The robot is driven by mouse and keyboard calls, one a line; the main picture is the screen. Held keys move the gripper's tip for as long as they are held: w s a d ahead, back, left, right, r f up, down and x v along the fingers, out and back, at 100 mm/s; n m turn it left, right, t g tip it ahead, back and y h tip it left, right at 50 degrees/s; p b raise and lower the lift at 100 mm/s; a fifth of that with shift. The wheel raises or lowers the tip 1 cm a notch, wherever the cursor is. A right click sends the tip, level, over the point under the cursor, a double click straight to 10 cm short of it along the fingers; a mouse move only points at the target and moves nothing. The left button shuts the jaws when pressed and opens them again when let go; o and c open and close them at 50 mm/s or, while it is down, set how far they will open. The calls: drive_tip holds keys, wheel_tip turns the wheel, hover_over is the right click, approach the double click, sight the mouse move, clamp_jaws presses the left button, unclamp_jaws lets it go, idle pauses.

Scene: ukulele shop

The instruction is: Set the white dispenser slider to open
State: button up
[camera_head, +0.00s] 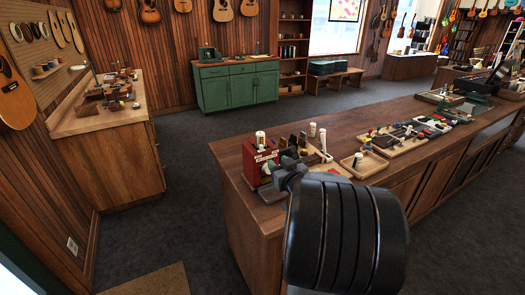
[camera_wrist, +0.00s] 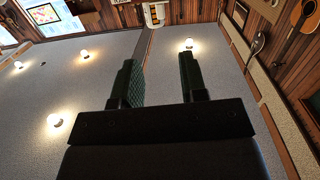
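A red dispenser box (camera_head: 263,167) stands on the near left end of the wooden counter (camera_head: 235,152) in the head view. White parts show on it, including an upright white cylinder (camera_head: 260,139) at its top. I cannot tell which white part is the slider or how it is set. My black arm covers the counter's front in the head view, and my gripper's fingers cannot be made out there. In the wrist view my gripper (camera_wrist: 157,62) is open, with two dark green padded fingers apart and nothing between them. The dispenser is not in the wrist view.
Right of the dispenser, the counter holds wooden trays (camera_head: 364,166) with small bottles and tools. A workbench (camera_head: 110,118) stands at left, and a green cabinet (camera_head: 240,88) behind. Dark floor between is clear. The wrist view shows the ceiling with lamps (camera_wrist: 55,120).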

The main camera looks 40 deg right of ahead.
sight(262, 146)
drive_tip(key=shift+t+y, duration=0.5)
drive_tip(key=shift+t, duration=0.1)
drive_tip(key=w+d+p, duration=0.1)
drive_tip(key=w, duration=0.3)
drive_tip(key=w+p, duration=0.1)
drive_tip(key=w, duration=0.3)
drive_tip(key=w+d+p, duration=0.1)
drive_tip(key=w, duration=0.3)
drive_tip(key=shift+w+d+f, duration=0.3)
drive_tip(key=shift+d, duration=0.05)
clamp_jaws()
